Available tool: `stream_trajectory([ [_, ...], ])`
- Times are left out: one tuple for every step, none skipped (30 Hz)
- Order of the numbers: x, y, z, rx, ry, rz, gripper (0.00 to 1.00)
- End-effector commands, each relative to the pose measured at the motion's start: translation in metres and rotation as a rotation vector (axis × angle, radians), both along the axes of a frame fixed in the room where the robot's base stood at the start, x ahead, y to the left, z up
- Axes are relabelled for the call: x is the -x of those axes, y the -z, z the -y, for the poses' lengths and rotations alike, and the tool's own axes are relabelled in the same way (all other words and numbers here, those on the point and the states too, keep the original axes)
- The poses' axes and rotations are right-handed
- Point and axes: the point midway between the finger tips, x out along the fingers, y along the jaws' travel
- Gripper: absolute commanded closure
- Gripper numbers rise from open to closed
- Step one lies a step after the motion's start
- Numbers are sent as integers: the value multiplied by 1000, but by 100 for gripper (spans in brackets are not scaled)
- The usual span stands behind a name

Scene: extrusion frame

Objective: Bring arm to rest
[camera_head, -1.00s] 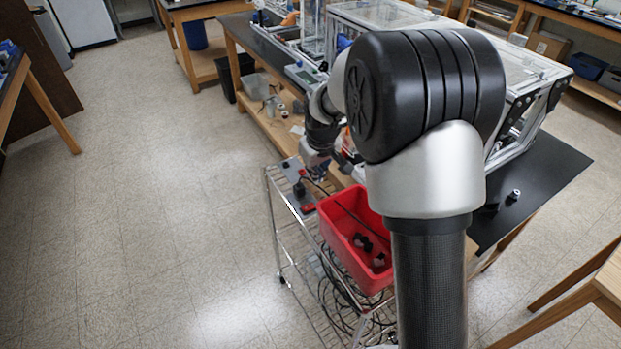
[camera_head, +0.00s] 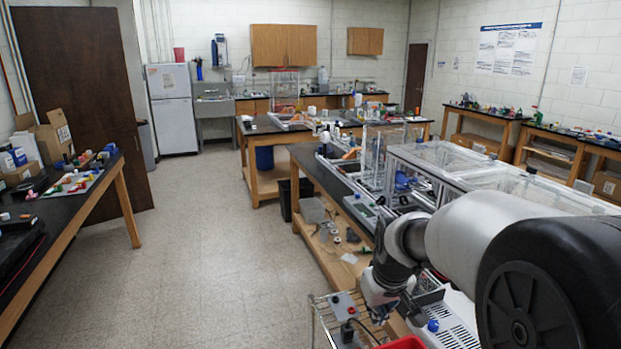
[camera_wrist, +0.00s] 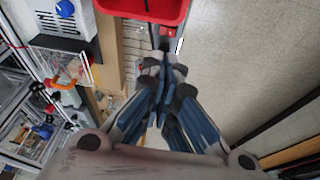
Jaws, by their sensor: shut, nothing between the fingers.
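My arm reaches in from the lower right in the head view. My gripper (camera_head: 380,308) hangs at its end, beside the bench and over the wire cart. In the wrist view the blue-grey fingers of my gripper (camera_wrist: 163,72) are together, with nothing between them. The fingers point toward the red bin (camera_wrist: 145,9), which lies beyond the tips at the top of the picture. In the head view only a sliver of the red bin (camera_head: 404,343) shows at the bottom edge.
A clear-panelled extrusion frame (camera_head: 455,165) stands on the bench to the right. A white device with a blue knob (camera_wrist: 65,10) is near the gripper. Open floor (camera_head: 220,250) lies left.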

Motion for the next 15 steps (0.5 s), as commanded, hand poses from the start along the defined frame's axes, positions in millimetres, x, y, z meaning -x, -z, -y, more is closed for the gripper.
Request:
stream_trajectory([
  [21, -21, -1, -6, 16, 15, 100],
  [34, -29, -2, -9, 25, 18, 100],
  [51, -40, -2, -15, 39, 22, 100],
  [65, -48, -3, -18, 49, 26, 100],
  [78, -54, -3, -22, 59, 29, 100],
  [96, -62, -4, -27, 73, 33, 100],
  [109, -67, -5, -31, 82, 37, 100],
  [123, -71, -5, -35, 93, 40, 100],
  [141, -76, -5, -40, 107, 45, 100],
  [155, -79, -6, -44, 117, 47, 100],
  [168, -81, -6, -49, 127, 52, 100],
  [186, -83, -7, -54, 140, 56, 100],
  [198, -83, -7, -58, 150, 60, 100],
  [210, -83, -7, -62, 158, 62, 100],
  [224, -82, -7, -67, 170, 66, 100],
])
